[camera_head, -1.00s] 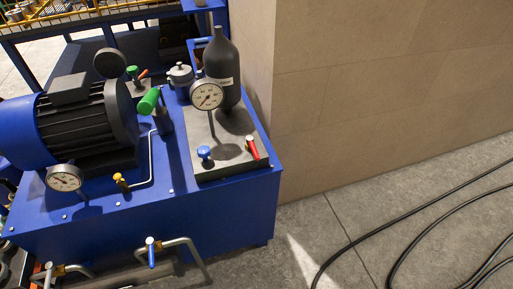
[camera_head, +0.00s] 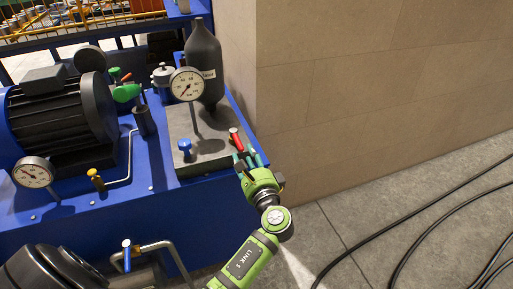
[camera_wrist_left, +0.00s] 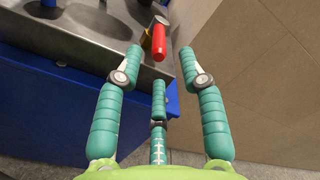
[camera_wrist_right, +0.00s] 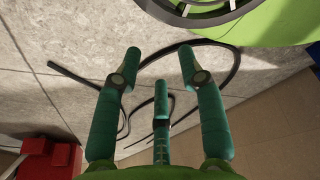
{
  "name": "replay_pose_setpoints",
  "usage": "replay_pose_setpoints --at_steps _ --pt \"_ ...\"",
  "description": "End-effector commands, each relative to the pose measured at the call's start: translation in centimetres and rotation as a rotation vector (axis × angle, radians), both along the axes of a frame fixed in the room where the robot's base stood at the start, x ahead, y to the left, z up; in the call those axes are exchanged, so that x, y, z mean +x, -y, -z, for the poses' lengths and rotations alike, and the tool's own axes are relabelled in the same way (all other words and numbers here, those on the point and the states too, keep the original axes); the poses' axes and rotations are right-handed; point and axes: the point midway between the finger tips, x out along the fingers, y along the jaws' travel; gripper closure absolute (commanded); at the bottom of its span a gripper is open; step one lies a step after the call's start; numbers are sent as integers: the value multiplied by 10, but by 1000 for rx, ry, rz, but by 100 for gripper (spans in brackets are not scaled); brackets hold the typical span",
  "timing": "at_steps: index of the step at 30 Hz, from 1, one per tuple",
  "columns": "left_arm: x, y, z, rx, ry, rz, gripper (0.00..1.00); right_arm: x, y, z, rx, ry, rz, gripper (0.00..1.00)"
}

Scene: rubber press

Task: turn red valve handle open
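The red valve handle (camera_head: 236,140) stands on the grey top plate of the blue hydraulic unit, near its right edge. My left gripper (camera_head: 248,160) is just in front of it in the head view. In the left wrist view, the red handle (camera_wrist_left: 158,43) lies ahead, between the lines of the two outer fingers and beyond the third. The left fingers (camera_wrist_left: 160,70) are spread and hold nothing; I see no clear contact with the handle. My right gripper shows only in the right wrist view (camera_wrist_right: 160,75), with fingers spread and empty over a grey floor.
A blue-handled valve (camera_head: 185,146) and a pressure gauge (camera_head: 187,84) on a stem stand left of the red handle. A black accumulator bottle (camera_head: 204,60) stands behind. A tan wall (camera_head: 380,70) rises to the right. Black hoses (camera_head: 430,225) lie on the floor.

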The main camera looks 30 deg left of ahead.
Motion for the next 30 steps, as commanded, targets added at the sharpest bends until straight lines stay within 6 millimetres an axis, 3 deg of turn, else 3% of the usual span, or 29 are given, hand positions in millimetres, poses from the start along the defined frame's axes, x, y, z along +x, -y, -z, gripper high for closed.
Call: replay_pose_setpoints --at_steps 7,15,27,28,30 --pt "15 -17 -2 3 0 0 60 6 -8 -4 11 9 2 60" --pt "40 -46 0 0 -1 2 60 -2 -11 -2 14 -10 5 60" --pt "46 -54 1 -2 -1 3 60 -10 -10 -1 12 -23 6 60" --pt "46 -54 1 -2 -1 3 68 -10 -10 -1 12 -23 6 60" --pt "46 -53 1 -2 -1 3 96 -9 -10 -1 11 -22 6 60"
